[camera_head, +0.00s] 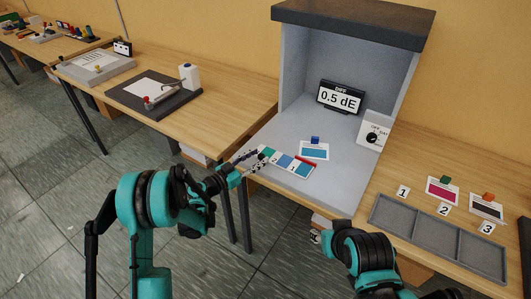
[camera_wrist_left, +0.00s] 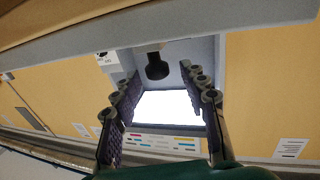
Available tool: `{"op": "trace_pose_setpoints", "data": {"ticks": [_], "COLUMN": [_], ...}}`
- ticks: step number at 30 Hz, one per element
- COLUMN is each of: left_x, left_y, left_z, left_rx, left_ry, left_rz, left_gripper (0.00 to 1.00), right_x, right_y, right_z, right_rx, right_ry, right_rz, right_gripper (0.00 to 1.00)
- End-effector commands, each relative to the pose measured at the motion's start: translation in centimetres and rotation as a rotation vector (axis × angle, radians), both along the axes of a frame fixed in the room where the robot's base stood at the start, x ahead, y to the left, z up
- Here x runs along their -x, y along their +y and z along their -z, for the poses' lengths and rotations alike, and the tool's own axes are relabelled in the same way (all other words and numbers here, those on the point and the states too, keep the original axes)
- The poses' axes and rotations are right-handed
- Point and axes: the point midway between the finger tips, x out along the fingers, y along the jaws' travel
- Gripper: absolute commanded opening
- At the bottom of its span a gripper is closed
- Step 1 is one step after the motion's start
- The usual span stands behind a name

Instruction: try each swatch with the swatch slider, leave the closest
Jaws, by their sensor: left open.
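A light-blue swatch (camera_head: 314,153) with a blue knob (camera_head: 315,140) lies on the floor of the grey viewing booth. In front of it lies a strip of coloured patches (camera_head: 287,163) with a red piece at its right end; it may be the swatch slider. A magenta swatch (camera_head: 442,191) with a green knob and a dark swatch (camera_head: 486,209) with an orange knob lie on the right table. My left gripper (camera_head: 249,160) is open by the strip's left end. The left wrist view shows its spread fingers (camera_wrist_left: 165,105) with nothing gripped. My right gripper is out of view.
A display (camera_head: 340,97) reading 0.5 dE stands in the booth, with a dial card (camera_head: 375,132) by its right wall. An empty three-part grey tray (camera_head: 437,238) lies in front of labels 1, 2 and 3. The booth's side walls bound the space.

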Motion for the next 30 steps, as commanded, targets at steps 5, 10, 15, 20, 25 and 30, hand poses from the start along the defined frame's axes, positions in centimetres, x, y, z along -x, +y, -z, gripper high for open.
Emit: {"op": "trace_pose_setpoints", "data": {"ticks": [5, 10, 15, 20, 25, 30], "left_x": [2.3, 3.6, 4.0, 4.0, 4.0, 4.1], "left_y": [3.0, 4.5, 4.9, 4.9, 4.8, 4.7], "left_z": [0.0, 0.0, 0.0, 0.0, 0.0, -0.4], "left_rx": [0.000, 0.000, 0.000, 0.000, 0.000, -0.006], "left_ry": [0.000, 0.000, 0.000, 0.000, 0.000, 0.018], "left_rz": [-0.002, -0.001, 0.000, 0.000, 0.000, 0.001], "left_gripper": [0.43, 0.43, 0.43, 0.43, 0.43, 0.43], "right_x": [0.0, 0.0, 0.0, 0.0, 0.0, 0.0], "right_y": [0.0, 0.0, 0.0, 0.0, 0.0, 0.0], "right_z": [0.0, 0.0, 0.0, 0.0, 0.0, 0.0], "right_rx": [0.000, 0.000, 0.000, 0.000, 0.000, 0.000], "right_ry": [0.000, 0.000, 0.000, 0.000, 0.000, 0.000], "right_rz": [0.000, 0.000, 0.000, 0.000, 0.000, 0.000], "right_gripper": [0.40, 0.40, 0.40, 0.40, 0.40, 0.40]}}
